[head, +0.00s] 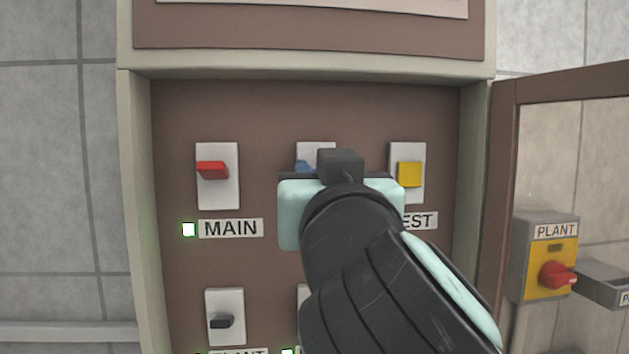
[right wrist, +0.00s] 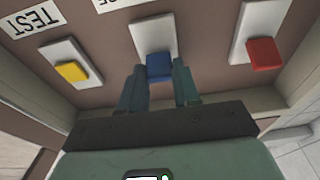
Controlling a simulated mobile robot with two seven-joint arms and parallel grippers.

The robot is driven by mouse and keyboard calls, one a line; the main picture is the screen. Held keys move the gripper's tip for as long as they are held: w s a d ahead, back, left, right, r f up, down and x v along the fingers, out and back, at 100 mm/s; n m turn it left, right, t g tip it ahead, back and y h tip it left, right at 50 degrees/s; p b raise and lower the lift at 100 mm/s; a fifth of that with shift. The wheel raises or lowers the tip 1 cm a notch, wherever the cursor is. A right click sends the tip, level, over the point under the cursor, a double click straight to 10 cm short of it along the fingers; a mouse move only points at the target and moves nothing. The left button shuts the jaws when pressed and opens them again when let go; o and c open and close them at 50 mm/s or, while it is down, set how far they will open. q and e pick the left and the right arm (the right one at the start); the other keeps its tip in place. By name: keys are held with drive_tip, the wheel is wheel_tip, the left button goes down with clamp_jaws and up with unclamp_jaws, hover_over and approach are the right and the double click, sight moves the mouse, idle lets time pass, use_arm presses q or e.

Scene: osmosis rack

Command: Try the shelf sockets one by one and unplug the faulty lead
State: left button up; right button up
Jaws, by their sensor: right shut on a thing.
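My right gripper (right wrist: 158,82) is at the upper middle switch of a brown panel (head: 270,110). Its fingers stand either side of the blue switch lever (right wrist: 159,65) and are shut on it. In the head view my gripper hides most of this switch; only a bit of the blue lever (head: 302,167) shows. A red lever (head: 212,169) labelled MAIN is at the left. A yellow lever (head: 409,174) is at the right, with a label that reads TEST in the right wrist view (right wrist: 35,22). No shelf sockets or leads show. My left gripper is not in view.
A black switch (head: 221,321) is below MAIN. A green lamp (head: 188,229) glows beside the MAIN label; another lit lamp (head: 287,352) shows at the bottom edge. An open cabinet door (head: 502,200) stands at the right, beside a yellow PLANT box (head: 533,258) with a red knob.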

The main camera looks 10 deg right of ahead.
idle(0.5)
drive_tip(key=o, duration=1.1)
drive_tip(key=shift+w, duration=0.1)
drive_tip(key=shift+c, duration=0.2)
